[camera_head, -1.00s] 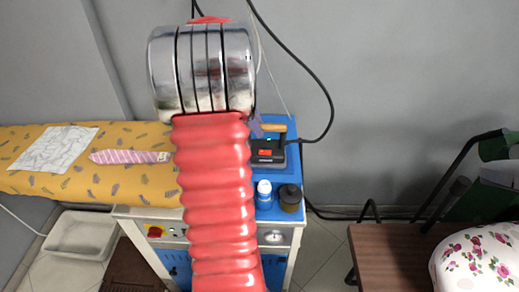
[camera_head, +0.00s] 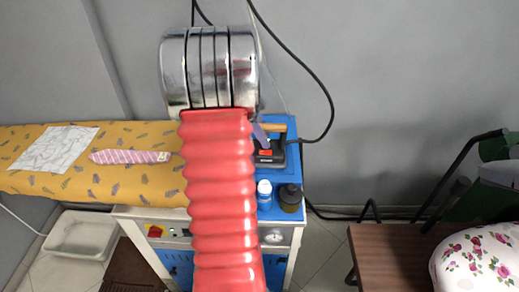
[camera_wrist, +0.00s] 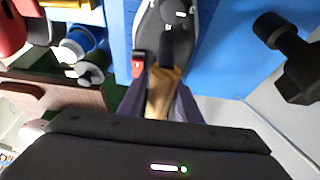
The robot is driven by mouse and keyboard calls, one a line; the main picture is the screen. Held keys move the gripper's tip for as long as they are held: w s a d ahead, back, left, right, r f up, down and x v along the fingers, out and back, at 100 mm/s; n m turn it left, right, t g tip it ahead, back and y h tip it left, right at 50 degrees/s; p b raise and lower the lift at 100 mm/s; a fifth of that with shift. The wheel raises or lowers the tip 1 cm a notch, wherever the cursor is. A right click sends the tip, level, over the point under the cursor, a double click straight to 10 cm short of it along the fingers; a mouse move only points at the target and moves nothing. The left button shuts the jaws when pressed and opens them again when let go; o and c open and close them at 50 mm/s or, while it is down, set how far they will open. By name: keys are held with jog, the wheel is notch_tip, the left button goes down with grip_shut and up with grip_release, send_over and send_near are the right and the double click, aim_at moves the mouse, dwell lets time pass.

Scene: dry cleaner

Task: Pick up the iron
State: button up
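The iron (camera_head: 270,155) has a dark body with a red label and a tan wooden handle. It sits on the blue right end of the ironing station, partly hidden by my arm in the head view. In the wrist view the iron (camera_wrist: 163,95) is seen from close above, with its tan handle between the two purple fingers of my gripper (camera_wrist: 160,100). The fingers stand apart on either side of the handle and look open. Whether either finger touches it cannot be told. In the head view only one purple fingertip shows, beside the handle.
A blue-white bottle (camera_head: 264,193) and a dark jar (camera_head: 290,198) stand in front of the iron. A black cable (camera_head: 325,95) hangs behind the iron.

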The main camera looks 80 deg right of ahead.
jog(key=shift+c, duration=0.2)
grip_shut()
dwell(1.1)
jog(key=shift+d+r, duration=0.1)
jog(key=shift+r, duration=0.1)
